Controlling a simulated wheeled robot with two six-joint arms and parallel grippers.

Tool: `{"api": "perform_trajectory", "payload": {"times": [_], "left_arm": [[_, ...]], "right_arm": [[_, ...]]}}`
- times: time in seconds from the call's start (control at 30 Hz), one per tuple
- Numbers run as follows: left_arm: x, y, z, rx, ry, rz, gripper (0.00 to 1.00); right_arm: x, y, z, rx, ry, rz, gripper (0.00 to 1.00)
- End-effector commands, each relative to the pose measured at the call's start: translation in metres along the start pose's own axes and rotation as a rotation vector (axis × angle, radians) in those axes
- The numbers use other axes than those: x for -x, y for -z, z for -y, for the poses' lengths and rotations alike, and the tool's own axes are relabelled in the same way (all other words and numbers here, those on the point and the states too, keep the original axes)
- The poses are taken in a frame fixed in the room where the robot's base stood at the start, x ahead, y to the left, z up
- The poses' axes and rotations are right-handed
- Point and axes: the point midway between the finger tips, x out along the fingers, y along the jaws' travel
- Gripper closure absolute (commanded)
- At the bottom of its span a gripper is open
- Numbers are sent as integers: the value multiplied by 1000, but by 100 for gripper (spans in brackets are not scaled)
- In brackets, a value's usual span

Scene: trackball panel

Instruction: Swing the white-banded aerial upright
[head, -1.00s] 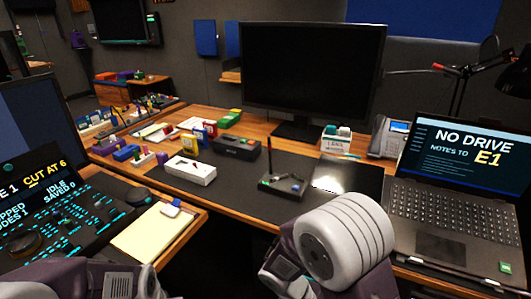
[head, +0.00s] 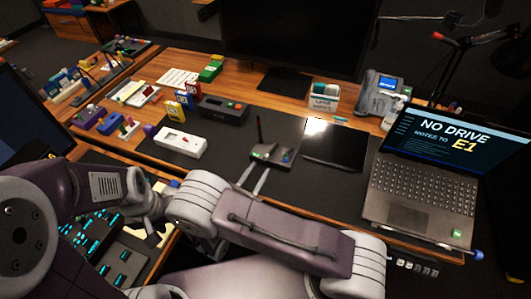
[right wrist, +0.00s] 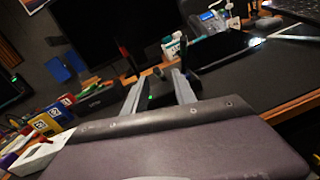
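A small dark device (head: 272,154) with a green light stands on the desk in front of the monitor. A thin dark aerial (head: 259,130) stands up at its left end; in the right wrist view the aerial (right wrist: 128,61) has a red tip and looks tilted. I cannot make out a white band on it. My right gripper (head: 254,180) is open and empty, its two fingers pointing at the device from the near side. In the right wrist view the open fingers (right wrist: 158,92) frame the device. My left arm's wrist shows at the left; its fingers cannot be made out.
A laptop (head: 413,185) and a black tablet (head: 338,144) lie to the device's right. A white box (head: 180,142) and a dark box with buttons (head: 222,108) are on its left. The monitor base (head: 285,83) stands behind. Dark mat is free around the device.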

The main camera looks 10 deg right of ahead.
Motion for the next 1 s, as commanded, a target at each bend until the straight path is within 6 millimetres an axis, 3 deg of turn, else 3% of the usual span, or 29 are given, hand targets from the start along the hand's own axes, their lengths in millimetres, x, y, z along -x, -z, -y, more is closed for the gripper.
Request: {"api": "perform_trajectory", "payload": {"times": [0.1, 0.3, 0.6, 0.63, 0.73, 1.0], "left_arm": [[2, 1, 0, 0, 0, -1, 67], [3, 1, 0, 0, 0, -1, 67], [3, 1, 0, 0, 0, -1, 67], [3, 1, 0, 0, 0, -1, 67], [3, 1, 0, 0, 0, -1, 67], [3, 1, 0, 0, 0, -1, 67]], "right_arm": [[-27, -1, 2, 1, 8, 1, 67], [-55, 0, 1, 0, 5, 0, 67], [-61, 0, 1, 0, 3, -1, 67], [-61, 0, 1, 0, 3, -1, 70], [-61, 0, 1, 0, 3, -1, 98], [-60, 0, 1, 0, 4, 0, 100]]}}
